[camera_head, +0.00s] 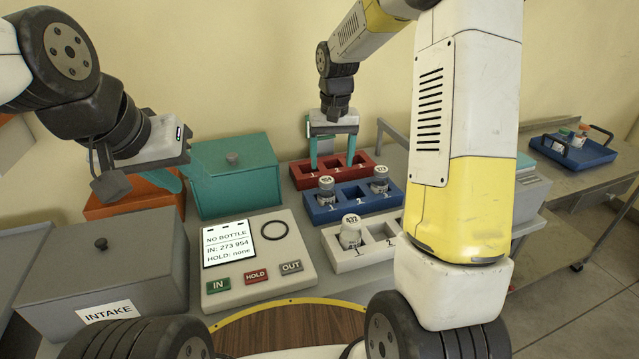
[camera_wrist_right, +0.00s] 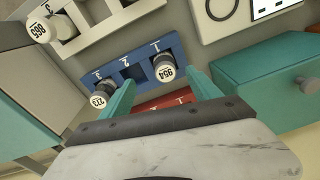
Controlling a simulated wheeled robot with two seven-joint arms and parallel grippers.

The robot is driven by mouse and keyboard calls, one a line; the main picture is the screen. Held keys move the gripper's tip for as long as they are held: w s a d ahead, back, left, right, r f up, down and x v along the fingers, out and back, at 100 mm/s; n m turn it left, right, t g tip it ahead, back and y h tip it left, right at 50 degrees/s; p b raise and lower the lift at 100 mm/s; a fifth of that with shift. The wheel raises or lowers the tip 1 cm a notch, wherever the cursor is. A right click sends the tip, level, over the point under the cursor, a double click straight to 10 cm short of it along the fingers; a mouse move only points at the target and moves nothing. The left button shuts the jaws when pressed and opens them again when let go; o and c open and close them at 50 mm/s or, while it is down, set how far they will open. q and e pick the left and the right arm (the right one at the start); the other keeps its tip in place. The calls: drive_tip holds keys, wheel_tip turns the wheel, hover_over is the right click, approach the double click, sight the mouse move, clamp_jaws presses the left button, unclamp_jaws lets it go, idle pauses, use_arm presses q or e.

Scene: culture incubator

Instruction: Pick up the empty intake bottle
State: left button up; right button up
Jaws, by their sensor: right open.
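No bottle is marked as the empty intake bottle, and how full the bottles are cannot be told. The blue rack (camera_head: 353,205) holds bottle 954 (camera_head: 326,189) in slot 1 and bottle 273 (camera_head: 380,180) in slot 3; its middle slot is empty. The white rack (camera_head: 350,265) holds a bottle (camera_head: 351,231) in slot 1; in the right wrist view it also holds bottle 865 (camera_wrist_right: 40,28). My right gripper (camera_head: 332,163) is open and empty, fingers down at the red rack (camera_head: 302,176), whose visible slots hold no bottle. My left gripper (camera_head: 168,178) hangs at the left, its opening unclear.
A grey box labelled INTAKE (camera_head: 105,262) stands closed at the left. A closed teal box (camera_head: 237,180) and an orange box (camera_head: 130,200) are behind. A panel (camera_head: 262,262) reads NO BOTTLE, IN: 273 954, HOLD: none. A blue tray (camera_head: 592,154) stands far right. My right arm hides part of the white rack.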

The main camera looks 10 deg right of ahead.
sight(327, 180)
drive_tip(key=shift+g, duration=0.3)
drive_tip(key=f, duration=0.1)
drive_tip(key=w+f, duration=0.2)
drive_tip(key=shift+a+f, duration=0.2)
drive_tip(key=shift+f, duration=0.2)
drive_tip(key=f, duration=0.7)
drive_tip(key=shift+s+a+f, duration=0.1)
drive_tip(key=shift+a+f, duration=0.15)
drive_tip(key=shift+r, duration=0.1)
drive_tip(key=c, duration=1.4)
